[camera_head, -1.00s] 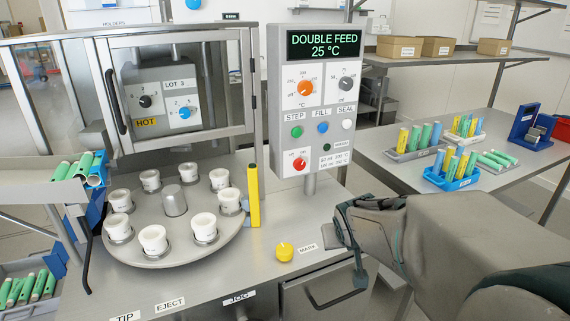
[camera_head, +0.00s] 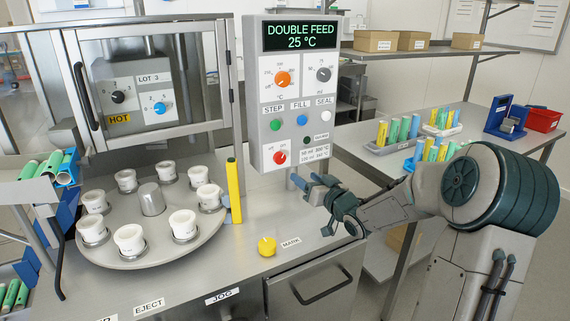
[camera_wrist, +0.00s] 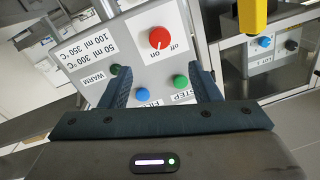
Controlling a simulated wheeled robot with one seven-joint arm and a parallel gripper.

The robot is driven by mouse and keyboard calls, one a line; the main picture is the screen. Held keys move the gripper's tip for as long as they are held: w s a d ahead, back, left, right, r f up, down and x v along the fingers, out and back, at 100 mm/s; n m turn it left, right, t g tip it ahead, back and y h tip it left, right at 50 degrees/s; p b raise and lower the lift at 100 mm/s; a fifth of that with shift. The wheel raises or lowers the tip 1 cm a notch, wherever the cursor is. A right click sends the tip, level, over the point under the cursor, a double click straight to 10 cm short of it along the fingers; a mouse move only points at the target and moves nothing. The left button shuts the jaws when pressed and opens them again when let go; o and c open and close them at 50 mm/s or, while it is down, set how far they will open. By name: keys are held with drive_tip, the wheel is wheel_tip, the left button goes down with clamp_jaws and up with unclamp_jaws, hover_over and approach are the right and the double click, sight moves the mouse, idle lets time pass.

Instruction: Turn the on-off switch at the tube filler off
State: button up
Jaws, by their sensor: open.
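The on-off switch is a red knob (camera_head: 280,157) low on the left of the tube filler's grey control panel (camera_head: 258,135). In the wrist view the red knob (camera_wrist: 159,38) appears upside down, with "off" and "on" labels beside it; its exact setting is too small to tell. The display (camera_head: 301,36) reads "DOUBLE FEED 25 °C". My gripper (camera_head: 308,184) is open and empty, just right of and below the panel's lower edge. In the wrist view its fingers (camera_wrist: 162,78) point toward the panel, and the knob lies beyond them, apart from them.
Green, blue and white buttons (camera_head: 302,119) sit above the knob. A yellow knob (camera_head: 267,246) is on the bench below. A side table with tube racks (camera_head: 390,146) stands right.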

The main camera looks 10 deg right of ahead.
sight(281, 160)
drive_tip(key=p+x, duration=0.1)
drive_tip(key=x, duration=1.1)
drive_tip(key=c, duration=1)
